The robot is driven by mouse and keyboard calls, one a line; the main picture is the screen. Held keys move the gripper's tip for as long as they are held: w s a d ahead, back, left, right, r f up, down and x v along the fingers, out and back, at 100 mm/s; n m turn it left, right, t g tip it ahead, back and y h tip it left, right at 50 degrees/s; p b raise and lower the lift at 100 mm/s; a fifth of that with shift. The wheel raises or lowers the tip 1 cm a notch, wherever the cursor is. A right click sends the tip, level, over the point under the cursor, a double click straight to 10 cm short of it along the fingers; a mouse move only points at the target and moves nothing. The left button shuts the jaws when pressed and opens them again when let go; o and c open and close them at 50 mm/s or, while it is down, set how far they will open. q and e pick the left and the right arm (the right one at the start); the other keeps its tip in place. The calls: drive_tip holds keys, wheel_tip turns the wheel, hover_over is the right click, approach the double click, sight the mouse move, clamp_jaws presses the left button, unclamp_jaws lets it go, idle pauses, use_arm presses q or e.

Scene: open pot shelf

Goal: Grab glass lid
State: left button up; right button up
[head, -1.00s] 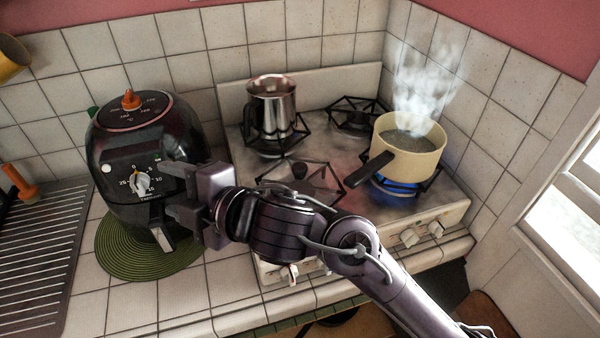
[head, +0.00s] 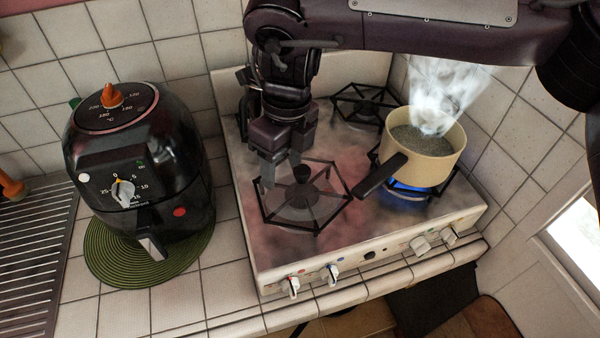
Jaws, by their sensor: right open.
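A clear glass lid (head: 298,204) appears to lie on the front left burner grate of the stove; its see-through disc is faint against the metal. A dark knob shows at its middle. My right gripper (head: 281,174) comes in from the upper right and points down. Its fingers are open, with nothing seen between them. In the picture they are just above and left of the lid's knob; I cannot tell the exact height gap. My left gripper is not in view.
A cream pot (head: 431,146) steams over a blue flame at right, its dark handle pointing toward the lid. A black air fryer (head: 150,150) stands on a green mat (head: 112,272) at left. My right arm mostly hides the metal jug on the back left burner.

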sight(302, 169)
drive_tip(key=shift+m+h, duration=0.3)
drive_tip(key=shift+h, duration=0.1)
drive_tip(key=w+d+r, duration=0.2)
drive_tip(key=d+r, duration=0.1)
drive_tip(key=shift+w+d+r, duration=0.2)
drive_tip(key=shift+w+r, duration=0.05)
drive_tip(key=shift+w+d, duration=0.2)
drive_tip(key=shift+d, duration=0.05)
drive_tip(key=f+p, duration=0.1)
drive_tip(key=f, duration=0.1)
drive_tip(key=f+p, duration=0.1)
drive_tip(key=f, duration=0.1)
drive_tip(key=f+p, duration=0.1)
drive_tip(key=f, duration=0.1)
drive_tip(key=shift+a+f, duration=0.3)
drive_tip(key=shift+f, duration=0.35)
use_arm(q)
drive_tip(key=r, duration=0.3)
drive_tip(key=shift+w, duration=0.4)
use_arm(e)
clamp_jaws()
